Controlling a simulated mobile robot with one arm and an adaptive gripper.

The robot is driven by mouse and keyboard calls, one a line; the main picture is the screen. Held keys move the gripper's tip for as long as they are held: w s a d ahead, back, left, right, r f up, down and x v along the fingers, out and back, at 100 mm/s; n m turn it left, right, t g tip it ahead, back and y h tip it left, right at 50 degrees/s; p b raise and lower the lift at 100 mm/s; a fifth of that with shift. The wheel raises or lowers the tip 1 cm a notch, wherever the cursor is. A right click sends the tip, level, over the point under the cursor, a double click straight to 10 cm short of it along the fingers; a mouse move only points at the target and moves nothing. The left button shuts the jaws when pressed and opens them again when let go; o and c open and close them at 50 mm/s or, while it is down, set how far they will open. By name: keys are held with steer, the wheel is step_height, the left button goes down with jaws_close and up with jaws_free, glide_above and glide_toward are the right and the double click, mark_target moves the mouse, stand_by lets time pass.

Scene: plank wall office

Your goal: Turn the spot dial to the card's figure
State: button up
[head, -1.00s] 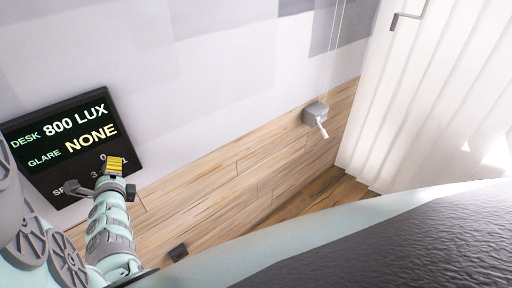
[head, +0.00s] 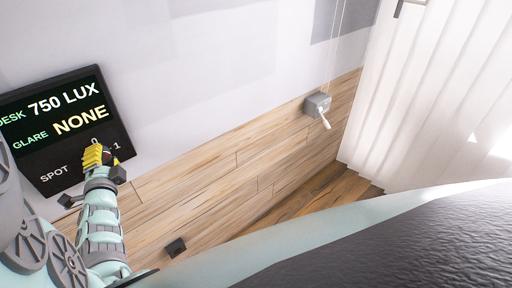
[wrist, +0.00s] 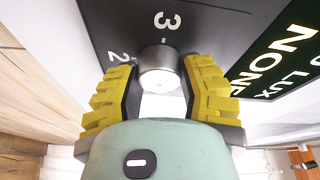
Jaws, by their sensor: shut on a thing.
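The spot dial is a silver round knob (wrist: 160,62) on a black wall panel (head: 60,158). In the wrist view, the yellow-padded fingers of my gripper (wrist: 162,82) are shut on the knob from both sides. The figures 3 and 2 show beside it, with a short mark between the knob and the 3. In the head view, my gripper (head: 96,157) covers the knob, with 0 and 1 and the word SPOT around it. The panel's screen (head: 60,115) reads DESK 750 LUX and GLARE NONE. No card is in view.
A grey box with a white crank handle (head: 318,104) and cords is on the wall to the right. White vertical blinds (head: 415,90) hang beyond it. A small dark block (head: 176,247) is low on the plank wall. A dark textured surface (head: 400,240) fills the lower right.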

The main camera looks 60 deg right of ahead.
steer(key=shift+f+n+t+b, duration=0.15)
steer(key=shift+n+t+b, duration=0.5)
steer(key=shift+n, duration=0.95)
steer(key=o, duration=1.2)
steer(key=shift+v, duration=5.9)
steer(key=shift+a, duration=0.1)
